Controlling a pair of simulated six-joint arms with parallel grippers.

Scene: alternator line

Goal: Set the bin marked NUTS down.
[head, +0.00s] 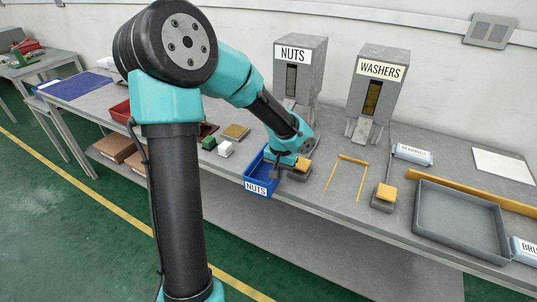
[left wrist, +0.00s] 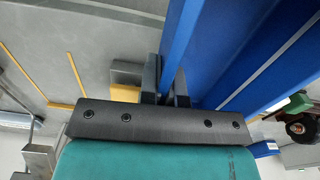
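The blue bin marked NUTS (head: 257,188) is at the front edge of the table, below the NUTS dispenser (head: 297,70). Its label faces the front. My left gripper (head: 274,173) reaches down to the bin's right side. In the left wrist view the fingers (left wrist: 172,88) are on either side of the rim of the bin's blue wall (left wrist: 182,45), closed on it. The arm hides part of the bin, and I cannot tell whether its underside touches the table. My right gripper is not in view.
A yellow-topped grey block (head: 302,165) is right beside the gripper. Yellow marking strips (head: 332,178) outline a clear patch of table to the right. The WASHERS dispenser (head: 376,88) stands behind it, with a grey tray (head: 455,232) further right. Small green (head: 208,143) and white (head: 225,149) blocks are left of the bin.

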